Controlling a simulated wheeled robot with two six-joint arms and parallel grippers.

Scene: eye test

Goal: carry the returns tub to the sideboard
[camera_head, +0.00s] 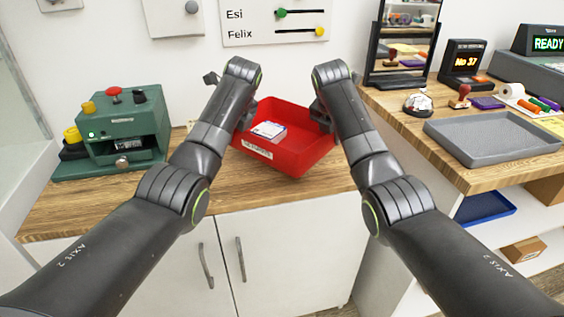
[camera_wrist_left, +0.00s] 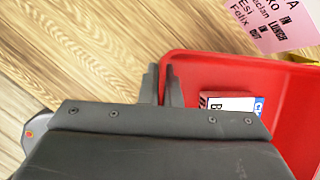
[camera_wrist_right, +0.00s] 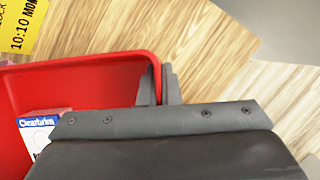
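The returns tub (camera_head: 300,160) is a red open tub with a pale label on its front, in the middle of the head view. A small white-and-blue box (camera_head: 268,131) lies in it. My left gripper (camera_head: 243,121) is shut on the tub's left wall, and my right gripper (camera_head: 323,117) on its right wall. The rim runs between the fingers in the left wrist view (camera_wrist_left: 162,85) and the right wrist view (camera_wrist_right: 158,85). The tub is over the wood-topped, white-doored cabinet (camera_head: 225,197), which looks like the sideboard. I cannot tell whether its base touches the top.
A green machine (camera_head: 125,130) stands on the left of the cabinet top. At the right, a higher wooden counter (camera_head: 405,110) holds a grey tray (camera_head: 490,138), stamps, markers and displays. A blue tray (camera_head: 485,207) sits on a shelf below. Bare wood lies left of the tub.

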